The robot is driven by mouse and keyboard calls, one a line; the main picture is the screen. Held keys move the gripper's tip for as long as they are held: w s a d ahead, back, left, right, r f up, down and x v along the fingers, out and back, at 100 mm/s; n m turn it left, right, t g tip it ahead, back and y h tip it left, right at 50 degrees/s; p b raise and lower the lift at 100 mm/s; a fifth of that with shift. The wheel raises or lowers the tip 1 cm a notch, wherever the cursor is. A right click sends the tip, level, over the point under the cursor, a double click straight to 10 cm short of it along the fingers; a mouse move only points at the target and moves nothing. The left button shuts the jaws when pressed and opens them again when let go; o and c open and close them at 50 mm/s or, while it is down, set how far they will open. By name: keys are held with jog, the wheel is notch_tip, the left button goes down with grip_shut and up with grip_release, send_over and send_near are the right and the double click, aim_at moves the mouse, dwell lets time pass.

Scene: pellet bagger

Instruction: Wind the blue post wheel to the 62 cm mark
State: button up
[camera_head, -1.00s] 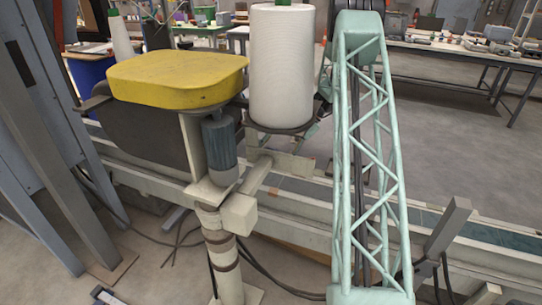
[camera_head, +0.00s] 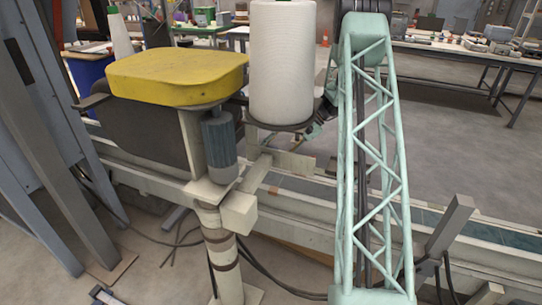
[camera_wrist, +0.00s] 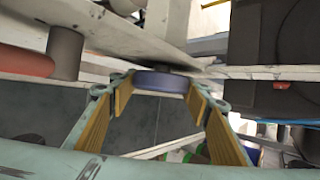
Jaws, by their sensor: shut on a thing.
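The blue post wheel (camera_wrist: 162,82) shows in the wrist view as a blue-violet disc under a pale plate. My gripper (camera_wrist: 166,90) has its yellow-padded fingers on either side of the wheel, shut on it. In the head view only a bit of my gripper (camera_head: 316,128) shows, beside the stand of the white spool. The wheel is hidden in that view. A pale post (camera_head: 222,252) with dark bands carries the yellow-topped machine head. I can make out no centimetre scale or 62 cm mark in either view.
A yellow cover (camera_head: 178,77) and a blue-grey motor (camera_head: 220,150) sit on the post. The large white spool (camera_head: 282,62) stands close to my arm. A long conveyor (camera_head: 300,205) runs behind the post. In the wrist view, a red-orange part (camera_wrist: 25,62) lies at left.

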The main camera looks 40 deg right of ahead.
jog(key=shift+f+n+t+y+b, duration=0.15)
jog(key=shift+n+t+y+b, duration=0.15)
jog(key=shift+t+y+b, duration=0.65)
jog(key=shift+r+n+t+y+b, duration=0.2)
jog(key=shift+n+t+y+b, duration=0.15)
jog(key=shift+t, duration=0.6)
jog(key=o, duration=0.8)
jog(key=shift+o, duration=0.2)
jog(key=shift+d, duration=0.1)
jog(key=v, duration=1.2)
jog(key=shift+o, duration=0.2)
